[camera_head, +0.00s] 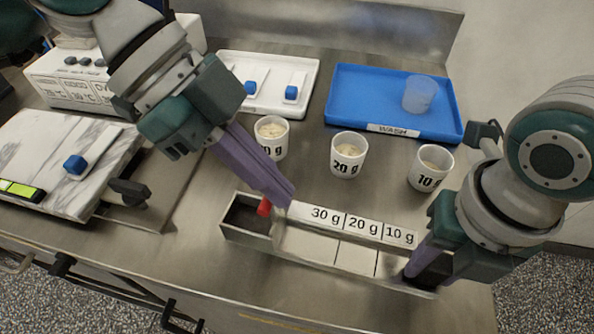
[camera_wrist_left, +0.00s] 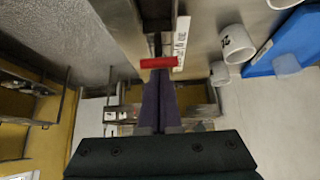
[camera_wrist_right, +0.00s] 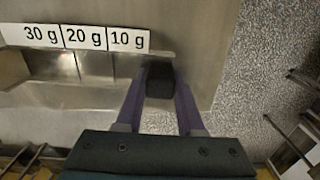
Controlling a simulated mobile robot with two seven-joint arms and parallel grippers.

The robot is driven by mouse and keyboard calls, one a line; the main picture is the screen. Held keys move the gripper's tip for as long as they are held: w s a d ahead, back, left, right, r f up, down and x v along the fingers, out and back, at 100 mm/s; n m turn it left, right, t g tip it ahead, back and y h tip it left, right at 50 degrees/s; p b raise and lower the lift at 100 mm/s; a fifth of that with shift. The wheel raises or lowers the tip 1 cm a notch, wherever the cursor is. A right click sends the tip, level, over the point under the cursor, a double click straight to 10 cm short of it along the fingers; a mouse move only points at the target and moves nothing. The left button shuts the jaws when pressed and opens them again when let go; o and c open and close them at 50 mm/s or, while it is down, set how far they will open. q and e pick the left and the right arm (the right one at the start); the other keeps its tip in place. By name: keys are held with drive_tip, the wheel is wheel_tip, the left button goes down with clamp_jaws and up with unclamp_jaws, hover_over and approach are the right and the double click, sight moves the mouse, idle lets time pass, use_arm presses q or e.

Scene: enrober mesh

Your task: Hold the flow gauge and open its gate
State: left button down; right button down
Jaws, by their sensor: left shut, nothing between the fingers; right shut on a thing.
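The flow gauge (camera_head: 338,257) is a long metal trough near the table's front edge, with a label strip (camera_head: 364,223) reading 30 g, 20 g and 10 g. A red gate tab (camera_head: 264,207) stands by its dark left compartment; it shows as a red bar in the left wrist view (camera_wrist_left: 158,62). I cannot tell whether the gate is open. My left gripper (camera_head: 284,197) is shut and empty, its fingertips right beside the red tab; contact is unclear. My right gripper (camera_wrist_right: 160,80) is shut on the black end grip (camera_wrist_right: 160,82) at the gauge's right end.
Three cups, left (camera_head: 270,137), middle (camera_head: 346,154) and right (camera_head: 430,168), stand behind the gauge. A blue wash tray (camera_head: 360,90) holds a clear cup (camera_head: 419,94). A white tray (camera_head: 268,68) and marble board (camera_head: 40,150) lie left. The table's front edge is close to the gauge.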

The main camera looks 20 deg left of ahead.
use_arm(q)
drive_tip(key=shift+a+f+h, duration=0.1)
drive_tip(key=shift+a+h, duration=0.55)
drive_tip(key=shift+h, duration=0.25)
drive_tip(key=shift+a+f+h, duration=0.35)
drive_tip(key=shift+a+h, duration=0.3)
drive_tip(key=shift+a, duration=0.05)
drive_tip(key=shift+a+f+h, duration=0.4)
drive_tip(key=shift+a+h, duration=0.3)
drive_tip(key=shift+a, duration=0.05)
drive_tip(key=shift+a+f+h, duration=0.35)
drive_tip(key=shift+a+h, duration=0.3)
drive_tip(key=shift+a, duration=0.05)
drive_tip(key=shift+d, duration=0.2)
drive_tip(key=shift+d, duration=0.65)
